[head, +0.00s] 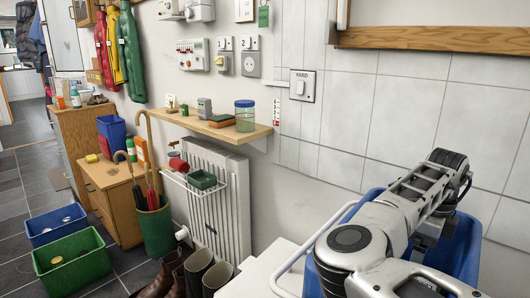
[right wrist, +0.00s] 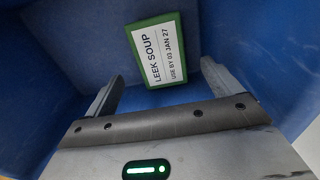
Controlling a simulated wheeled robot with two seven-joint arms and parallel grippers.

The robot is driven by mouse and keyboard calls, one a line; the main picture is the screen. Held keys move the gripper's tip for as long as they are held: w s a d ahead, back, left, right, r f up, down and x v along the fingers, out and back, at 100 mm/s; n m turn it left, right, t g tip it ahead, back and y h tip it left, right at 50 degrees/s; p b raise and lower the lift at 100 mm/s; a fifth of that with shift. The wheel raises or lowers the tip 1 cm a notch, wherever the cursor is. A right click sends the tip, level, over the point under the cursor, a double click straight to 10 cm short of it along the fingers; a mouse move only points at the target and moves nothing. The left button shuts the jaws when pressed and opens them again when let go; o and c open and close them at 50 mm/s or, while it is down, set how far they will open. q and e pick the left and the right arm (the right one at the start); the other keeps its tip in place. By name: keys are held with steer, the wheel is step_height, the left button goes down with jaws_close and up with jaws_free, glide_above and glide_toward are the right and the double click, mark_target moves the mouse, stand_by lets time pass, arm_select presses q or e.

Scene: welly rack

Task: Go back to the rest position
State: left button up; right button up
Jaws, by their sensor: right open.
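My right arm reaches over a blue container (head: 468,250) at the right of the head view, and its hand is mostly hidden there. In the right wrist view my right gripper (right wrist: 162,74) is open, its two fingers apart inside blue walls (right wrist: 260,40). A green-edged pack (right wrist: 158,50) with a white label reading "LEEK SOUP, USE BY 03 JAN 27" lies just beyond and between the fingertips. I cannot tell whether the fingers touch it; they are not closed on it. My left gripper is not in view.
A wall shelf (head: 215,128) with a jar (head: 245,116) stands left of my arm, above a white radiator (head: 215,195). A white surface (head: 258,278) is beside the blue container. Boots (head: 195,275), crates (head: 72,262) and an umbrella bin (head: 155,228) stand on the floor at left.

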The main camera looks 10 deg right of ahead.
step_height(320, 180, down, 6)
steer(key=shift+r+b, duration=0.1)
steer(key=shift+b, duration=0.4)
steer(key=shift+r, duration=0.2)
step_height(320, 180, up, 3)
steer(key=shift+f+p, duration=0.1)
steer(key=shift+p, duration=0.35)
steer(key=shift+r, duration=0.55)
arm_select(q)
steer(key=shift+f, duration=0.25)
arm_select(e)
steer(key=shift+r, duration=0.1)
